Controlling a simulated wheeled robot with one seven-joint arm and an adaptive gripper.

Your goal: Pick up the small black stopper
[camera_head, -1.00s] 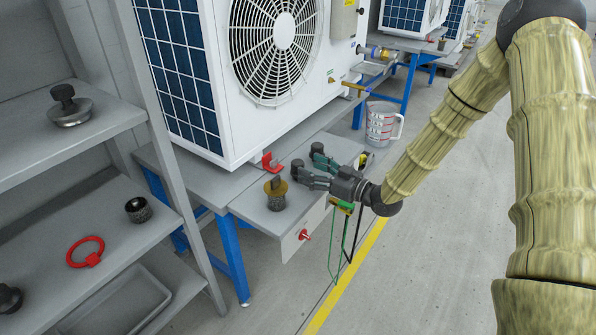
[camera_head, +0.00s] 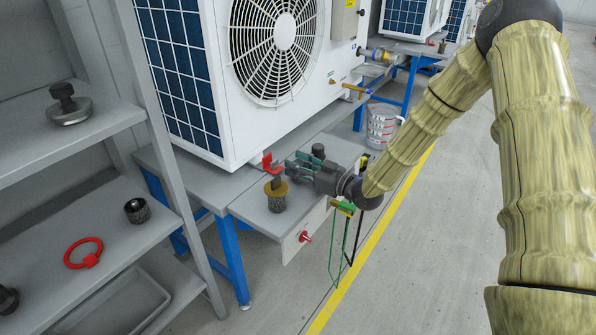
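A small black capped piece (camera_head: 318,151) stands on the grey bench behind my gripper; it looks like the black stopper, but its lower part is hidden. My gripper (camera_head: 296,166) is over the bench's front part, just in front and left of that piece. Its dark and teal fingers point left. The fingers overlap in this view, so I cannot tell how far apart they are or whether anything is between them.
A brass-collared plug (camera_head: 276,190) stands close below the fingertips. A red handle (camera_head: 270,163) is just left of them. The white fan unit (camera_head: 200,90) rises behind. Shelves (camera_head: 90,215) at left hold a red ring (camera_head: 84,252) and dark knobs.

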